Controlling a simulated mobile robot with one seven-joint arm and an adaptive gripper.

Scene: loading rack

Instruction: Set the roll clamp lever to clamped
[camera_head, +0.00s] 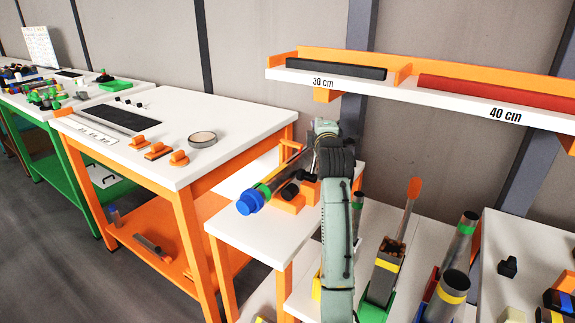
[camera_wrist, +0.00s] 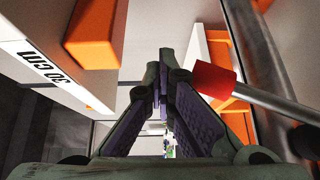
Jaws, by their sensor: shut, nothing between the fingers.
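My gripper (camera_wrist: 164,72) is shut and empty in the wrist view, its two dark fingers meeting ahead. A grey rod with a red grip (camera_wrist: 214,80), which looks like a lever, stands close beside the right finger. I cannot tell if they touch. In the head view an upright lever with an orange-red grip (camera_head: 413,189) rises from a grey block with a yellow band (camera_head: 385,262), right of my arm. A tube with a blue cap (camera_head: 250,202) lies on orange supports left of my arm. My fingertips are hard to make out there, and which lever position counts as clamped is unclear.
A wall shelf (camera_head: 440,97) with black and red bars hangs behind and above; its 30 cm label (camera_wrist: 42,68) is close at left in the wrist view. Standing tubes (camera_head: 447,293) crowd the right. A white-topped orange table (camera_head: 185,110) stands left.

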